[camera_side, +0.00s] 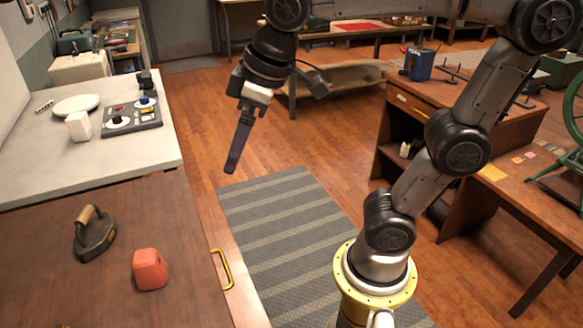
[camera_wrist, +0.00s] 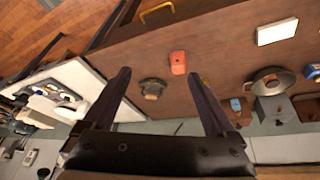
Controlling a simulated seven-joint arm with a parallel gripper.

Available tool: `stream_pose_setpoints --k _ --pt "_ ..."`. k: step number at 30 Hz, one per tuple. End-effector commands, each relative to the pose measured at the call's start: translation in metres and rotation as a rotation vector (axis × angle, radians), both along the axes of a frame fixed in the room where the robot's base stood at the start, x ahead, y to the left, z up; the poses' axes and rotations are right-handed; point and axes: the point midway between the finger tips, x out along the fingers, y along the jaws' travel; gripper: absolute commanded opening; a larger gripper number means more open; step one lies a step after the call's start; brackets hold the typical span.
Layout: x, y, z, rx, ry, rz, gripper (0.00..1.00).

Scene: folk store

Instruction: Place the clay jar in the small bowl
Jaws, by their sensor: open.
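I cannot clearly make out a clay jar or a small bowl in either view. A red-orange rounded block-like object (camera_side: 150,269) stands on the brown wooden top; it also shows in the wrist view (camera_wrist: 178,62). A white shallow round dish (camera_side: 76,106) lies on the pale counter behind. A dark round dish-like object (camera_wrist: 270,82) is at the right of the wrist view, its kind unclear. My gripper (camera_side: 232,168) is raised in the air over the floor, right of the brown top. In the wrist view my gripper (camera_wrist: 158,76) has its fingers wide apart with nothing between them.
A dark flat iron (camera_side: 95,233) with a handle is left of the red-orange object. A yellow handle (camera_side: 221,269) is on the brown top's right edge. The pale counter holds a white cup (camera_side: 79,126) and a control panel (camera_side: 132,118). A white rectangle (camera_wrist: 277,31) lies at upper right.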

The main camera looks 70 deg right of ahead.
Motion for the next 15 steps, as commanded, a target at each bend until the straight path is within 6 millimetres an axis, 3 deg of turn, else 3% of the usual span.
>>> stream_pose_setpoints --k 1,6,10,15 --pt "-0.020 -0.015 -0.010 0.011 -0.019 -0.063 0.91" --pt "-0.067 -0.042 -0.043 0.043 -0.067 -0.221 0.91" --pt "-0.086 -0.051 -0.061 0.057 -0.088 -0.290 0.91" --pt "-0.093 -0.054 -0.069 0.062 -0.095 -0.316 0.91"
